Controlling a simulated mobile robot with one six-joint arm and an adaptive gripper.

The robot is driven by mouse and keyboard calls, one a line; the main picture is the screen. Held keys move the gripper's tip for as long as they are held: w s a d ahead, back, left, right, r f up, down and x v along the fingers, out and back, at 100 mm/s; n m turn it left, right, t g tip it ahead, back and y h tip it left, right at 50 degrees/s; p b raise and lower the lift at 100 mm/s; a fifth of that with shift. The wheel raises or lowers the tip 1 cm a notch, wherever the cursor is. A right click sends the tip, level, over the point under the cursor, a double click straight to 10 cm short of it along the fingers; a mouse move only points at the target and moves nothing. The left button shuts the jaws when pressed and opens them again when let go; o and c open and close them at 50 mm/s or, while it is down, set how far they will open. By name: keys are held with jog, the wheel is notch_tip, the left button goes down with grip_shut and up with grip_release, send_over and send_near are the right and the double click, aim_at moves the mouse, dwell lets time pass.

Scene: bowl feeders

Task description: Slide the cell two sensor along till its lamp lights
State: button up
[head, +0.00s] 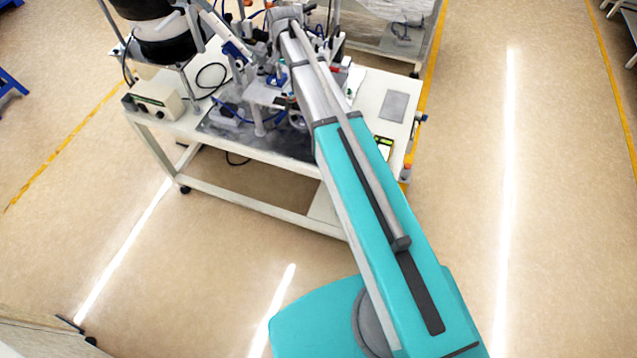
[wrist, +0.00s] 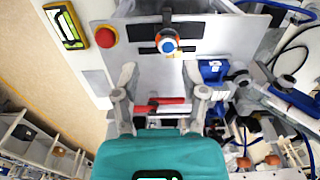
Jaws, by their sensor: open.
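In the wrist view my gripper (wrist: 160,76) is open, its two grey fingers apart over a grey metal plate. A red bar-like part (wrist: 160,104) shows between the fingers, and I see no grip on it. Beyond the fingertips, a round blue and white part with an orange edge (wrist: 168,43) sits at a dark slotted strip on the plate. I cannot tell for sure which part is the cell two sensor, and no lit lamp can be made out. In the head view my arm hides the gripper and the work spot.
A red stop button (wrist: 106,36) on a yellow box and a lit panel (wrist: 65,26) are at upper left. A blue block (wrist: 212,70) and cables crowd the right. The white cart (head: 270,205) also carries a black bowl feeder (head: 165,45) and a control box (head: 155,98).

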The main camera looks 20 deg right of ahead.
jog(key=s+d+f+n+b, duration=0.3)
jog(key=s+f+n+b, duration=0.4)
jog(key=s+f+b, duration=1.8)
notch_tip(320, 180, down, 2)
jog(key=shift+s+f+b, duration=0.1)
jog(key=shift+s+b, duration=0.2)
jog(key=shift+b, duration=0.55)
dwell(0.4)
notch_tip(320, 180, up, 28)
jog(key=f+m+p, duration=0.1)
jog(key=m+p, duration=0.6)
jog(key=p, duration=2.1)
send_over(288, 105)
jog(key=shift+r, duration=0.25)
jog(key=shift+f+b, duration=0.15)
jog(key=shift+b, duration=0.25)
notch_tip(288, 105, down, 14)
jog(key=b, duration=1.3)
jog(key=shift+r, duration=0.2)
